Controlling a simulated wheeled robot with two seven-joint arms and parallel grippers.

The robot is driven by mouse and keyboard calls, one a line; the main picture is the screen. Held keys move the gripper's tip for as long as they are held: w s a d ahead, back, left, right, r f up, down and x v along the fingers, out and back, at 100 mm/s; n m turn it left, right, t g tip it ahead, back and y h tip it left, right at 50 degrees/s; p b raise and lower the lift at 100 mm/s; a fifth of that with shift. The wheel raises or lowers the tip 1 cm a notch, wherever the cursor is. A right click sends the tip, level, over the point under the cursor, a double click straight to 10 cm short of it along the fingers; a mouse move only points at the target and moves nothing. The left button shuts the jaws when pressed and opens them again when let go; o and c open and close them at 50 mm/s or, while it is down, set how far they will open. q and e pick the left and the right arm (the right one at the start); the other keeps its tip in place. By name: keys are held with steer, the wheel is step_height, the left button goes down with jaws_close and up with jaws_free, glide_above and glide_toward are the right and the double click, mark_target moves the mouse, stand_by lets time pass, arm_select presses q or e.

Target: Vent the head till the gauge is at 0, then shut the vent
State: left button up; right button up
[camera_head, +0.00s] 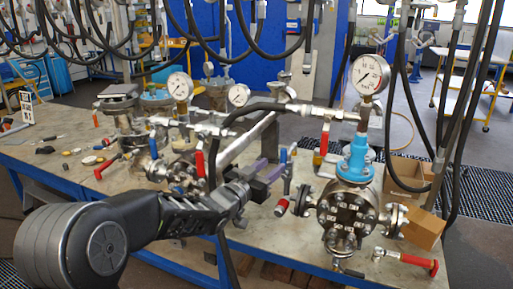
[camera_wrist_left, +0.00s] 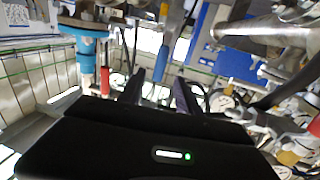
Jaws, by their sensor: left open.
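A flanged vessel (camera_head: 345,212) with a dark bolted face stands at the right end of the bench, with a blue neck (camera_head: 357,160) on top. Above it a round white gauge (camera_head: 369,74) faces me; its reading is too small to tell. A red valve handle (camera_head: 324,142) hangs left of the neck. A blue valve handle (camera_head: 288,170) stands left of the vessel. My left gripper (camera_head: 268,173) is open near this blue handle. In the left wrist view a blue handle (camera_wrist_left: 160,63) shows beyond and between the open fingers (camera_wrist_left: 159,88), seemingly not gripped. My right gripper is out of view.
More vessels with gauges (camera_head: 179,86) and pipes crowd the bench behind. Black hoses (camera_head: 400,75) hang from above. A red-handled valve (camera_head: 418,262) sticks out at the lower right. Cardboard boxes (camera_head: 424,228) stand behind the vessel. Small parts lie on the left bench.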

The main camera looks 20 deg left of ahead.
mark_target(282, 158)
arm_select(q)
steer(key=shift+s, duration=0.1)
steer(key=p+x, duration=0.2)
steer(key=x, duration=0.6)
steer(key=shift+c, duration=0.3)
jaws_close()
stand_by(0.3)
stand_by(1.0)
